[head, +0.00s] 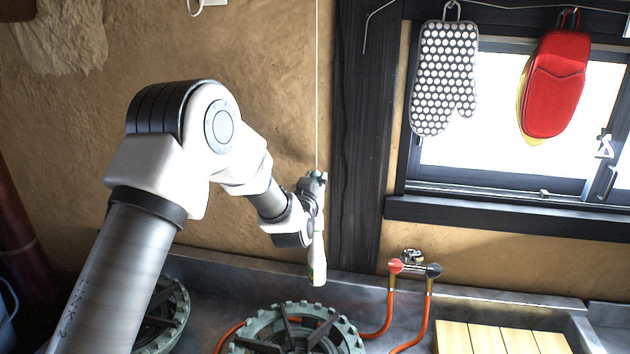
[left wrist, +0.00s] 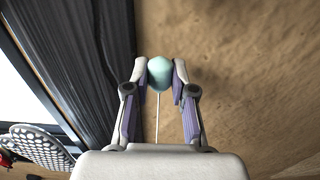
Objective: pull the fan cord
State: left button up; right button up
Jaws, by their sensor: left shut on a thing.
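The fan cord (head: 317,90) is a thin white line that comes down from the top of the head view to my left gripper (head: 316,178). In the left wrist view, a pale teal pull knob (left wrist: 159,72) sits between the two fingertips of that gripper, which is shut on it. The white cord (left wrist: 156,118) runs from the knob towards the bottom of that view. In the head view the knob is mostly hidden by the fingers. My right gripper is in neither view.
A dark wooden post (head: 358,140) stands just right of the gripper, against the clay wall (head: 270,60). A mitt (head: 445,80) and a red holder (head: 557,85) hang at the window.

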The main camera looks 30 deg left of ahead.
pick_arm(q)
jog(key=shift+f, duration=0.45)
jog(key=shift+r, duration=0.55)
jog(key=o, duration=1.8)
jog(key=shift+c, duration=0.2)
jog(key=shift+s, duration=0.1)
